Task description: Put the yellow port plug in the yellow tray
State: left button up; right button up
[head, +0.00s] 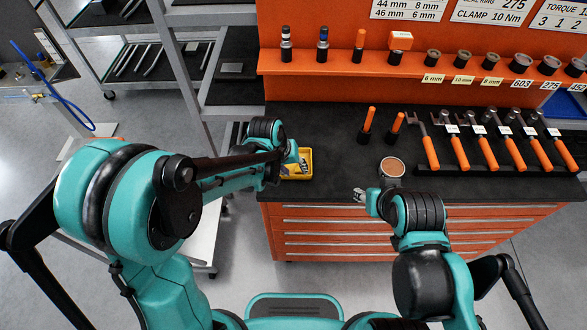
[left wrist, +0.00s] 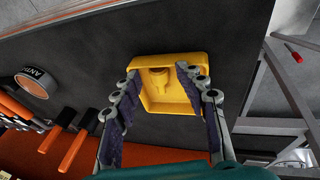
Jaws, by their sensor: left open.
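The yellow tray (head: 308,159) stands on the dark bench top near its left front corner. It also shows in the left wrist view (left wrist: 178,105). A yellow rounded piece (left wrist: 156,78), which looks like the port plug, lies inside the tray against one wall. My left gripper (left wrist: 158,75) is open over the tray, its fingers spread to either side of the plug and apart from it. In the head view, my left gripper (head: 291,164) partly covers the tray, and the plug cannot be made out. My right gripper (head: 362,195) is by the bench's front edge; its jaws are too small to read.
A round roll (head: 391,167) sits right of the tray near the front edge. Two orange-handled tools (head: 368,122) stand behind it. A rack of orange-handled tools (head: 490,150) fills the right side. The bench between tray and roll is clear.

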pick_arm(q)
jog(key=p+v, duration=0.3)
jog(key=v, duration=1)
jog(key=s+a+r+t+y, duration=0.1)
jog(key=s+a+r+t, duration=0.1)
jog(key=s+a, duration=0.4)
jog(key=s+a+r+t+y, duration=0.1)
jog(key=s+a+r+t, duration=0.1)
jog(key=s+a, duration=0.4)
jog(key=shift+s+a+t+y, duration=0.15)
jog(key=shift+a+t+y, duration=0.2)
jog(key=shift+a, duration=0.65)
jog(key=shift+r, duration=0.1)
notch_tip(320, 180, down, 11)
jog(key=b, duration=1)
jog(key=shift+r+b, duration=0.15)
jog(key=shift+b, duration=0.2)
